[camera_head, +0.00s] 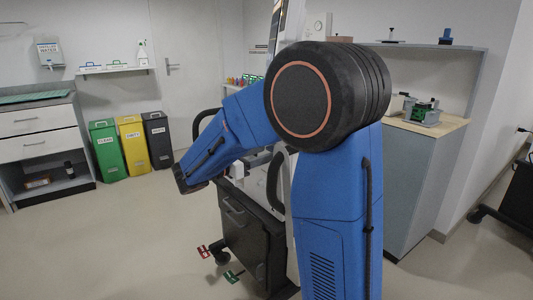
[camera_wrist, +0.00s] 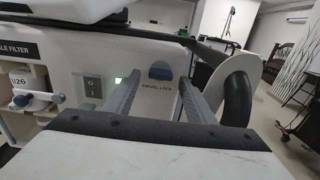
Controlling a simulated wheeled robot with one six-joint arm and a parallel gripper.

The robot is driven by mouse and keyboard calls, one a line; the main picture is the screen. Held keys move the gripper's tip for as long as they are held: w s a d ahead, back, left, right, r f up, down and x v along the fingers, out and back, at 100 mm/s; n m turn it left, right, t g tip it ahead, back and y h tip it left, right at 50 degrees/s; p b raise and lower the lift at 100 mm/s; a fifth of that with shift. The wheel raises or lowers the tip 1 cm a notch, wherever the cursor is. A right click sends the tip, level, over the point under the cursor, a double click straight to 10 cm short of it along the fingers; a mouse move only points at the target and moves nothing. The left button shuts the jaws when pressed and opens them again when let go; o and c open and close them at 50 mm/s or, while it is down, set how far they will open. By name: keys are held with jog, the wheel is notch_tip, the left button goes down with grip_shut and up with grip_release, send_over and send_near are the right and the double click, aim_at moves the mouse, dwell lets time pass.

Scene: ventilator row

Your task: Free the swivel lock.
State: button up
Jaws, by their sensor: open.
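Nothing is between the fingers. I cannot tell whether the fingertips touch the housing. In the head view, my arm covers much of the ventilator cart (camera_head: 252,235), and the lock and fingers cannot be made out.
A rocker switch (camera_wrist: 92,86) and a lit green square (camera_wrist: 118,81) are left of the lock. A filter unit (camera_wrist: 30,95) is at far left. A thick curved handle (camera_wrist: 237,95) stands at right. Red (camera_head: 203,251) and green (camera_head: 233,276) pedals are low on the cart.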

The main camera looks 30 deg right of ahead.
jog(key=shift+d, duration=0.75)
jog(key=c, duration=1)
jog(key=shift+c, duration=0.2)
